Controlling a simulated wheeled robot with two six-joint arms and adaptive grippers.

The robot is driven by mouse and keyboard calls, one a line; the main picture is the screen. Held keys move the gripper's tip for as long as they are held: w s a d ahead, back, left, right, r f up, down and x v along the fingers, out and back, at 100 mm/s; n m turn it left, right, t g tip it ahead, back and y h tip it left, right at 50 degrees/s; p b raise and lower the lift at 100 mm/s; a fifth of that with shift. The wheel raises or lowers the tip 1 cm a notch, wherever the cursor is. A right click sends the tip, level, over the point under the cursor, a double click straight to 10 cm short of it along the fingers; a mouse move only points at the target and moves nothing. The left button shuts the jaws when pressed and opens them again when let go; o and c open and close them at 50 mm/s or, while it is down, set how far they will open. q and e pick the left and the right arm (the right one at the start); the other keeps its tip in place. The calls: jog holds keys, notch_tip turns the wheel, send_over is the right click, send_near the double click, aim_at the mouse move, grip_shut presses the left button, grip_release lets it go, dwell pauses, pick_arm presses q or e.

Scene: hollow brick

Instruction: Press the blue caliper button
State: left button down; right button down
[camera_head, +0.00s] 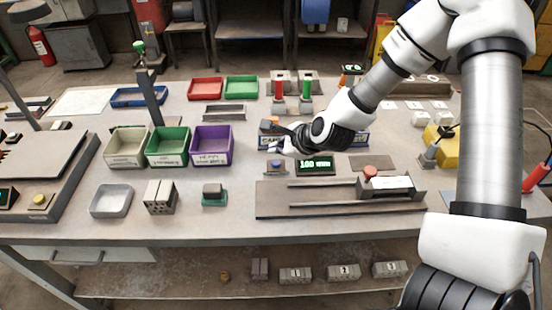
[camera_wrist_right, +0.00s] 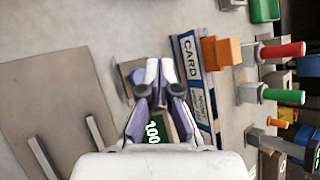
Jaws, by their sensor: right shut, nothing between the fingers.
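The blue caliper button (camera_head: 276,164) sits on a small grey base left of the display in the head view. In the right wrist view the blue button (camera_wrist_right: 138,76) shows just left of my fingertips. My right gripper (camera_head: 280,146) is above and just behind the button, shut and empty; its closed fingers (camera_wrist_right: 159,72) also show in the right wrist view. I cannot tell how high the tips are above the button. The caliper display (camera_head: 315,164) reads 100 and is partly hidden by the fingers in the wrist view. My left gripper is not in view.
A sign reading CARD (camera_wrist_right: 190,75) with an orange block stands behind the button. A purple bin (camera_head: 212,146) is to the left. Bare table lies left of the button.

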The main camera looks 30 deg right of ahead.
aim_at(277, 164)
jog(key=shift+r+p, duration=1)
jog(key=shift+r, duration=0.75)
